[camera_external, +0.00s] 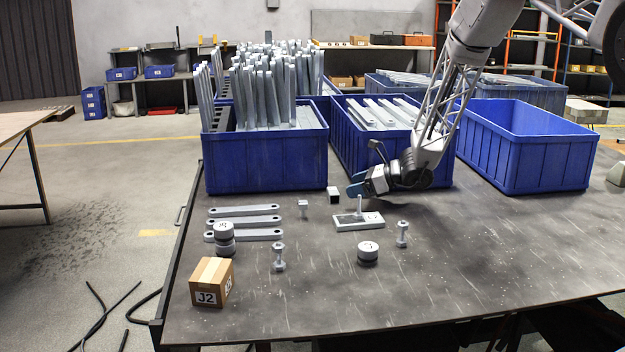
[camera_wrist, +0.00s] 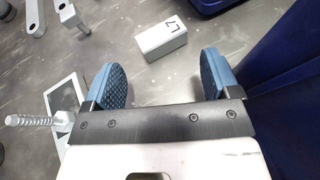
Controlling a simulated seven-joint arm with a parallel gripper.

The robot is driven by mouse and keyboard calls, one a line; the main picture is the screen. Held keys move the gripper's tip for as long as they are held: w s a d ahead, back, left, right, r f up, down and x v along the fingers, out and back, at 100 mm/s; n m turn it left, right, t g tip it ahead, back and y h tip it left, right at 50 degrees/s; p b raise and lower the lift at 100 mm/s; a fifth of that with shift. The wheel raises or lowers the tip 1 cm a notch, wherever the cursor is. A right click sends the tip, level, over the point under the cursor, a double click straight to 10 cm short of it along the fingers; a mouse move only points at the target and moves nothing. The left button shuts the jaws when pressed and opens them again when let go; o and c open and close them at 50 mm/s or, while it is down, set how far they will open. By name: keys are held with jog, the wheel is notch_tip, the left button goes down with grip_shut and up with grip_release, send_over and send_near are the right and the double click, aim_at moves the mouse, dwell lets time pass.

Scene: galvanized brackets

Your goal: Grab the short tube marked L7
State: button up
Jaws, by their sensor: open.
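The short tube marked L7 (camera_wrist: 160,38) is a small light-grey rectangular piece lying on the dark table, its label readable in the wrist view. In the external view a small grey block with a dark end (camera_external: 334,195), seemingly the same tube, sits in front of the blue crates; its label is not readable there. My gripper (camera_wrist: 163,78) is open and empty, with blue padded fingers spread wide. The tube lies ahead of the fingertips, roughly centred in the gap and not between them. In the external view my gripper (camera_external: 355,188) is low, just right of that block.
A blue crate (camera_wrist: 290,75) stands close to my right finger. A plate with an upright spring-like pin (camera_external: 359,222) lies near my gripper. Flat bars (camera_external: 243,222), bolts (camera_external: 402,234), dark round stacks (camera_external: 368,253) and a J2 box (camera_external: 211,282) lie nearer the front. The right front table is clear.

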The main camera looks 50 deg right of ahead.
aim_at(333, 191)
jog(key=shift+w+a+f, duration=0.2)
jog(key=shift+w+f, duration=0.1)
jog(key=shift+w, duration=0.35)
jog(key=shift+x, duration=2.6)
jog(key=shift+a+r, duration=0.1)
jog(key=shift+r, duration=0.05)
jog(key=c, duration=0.7)
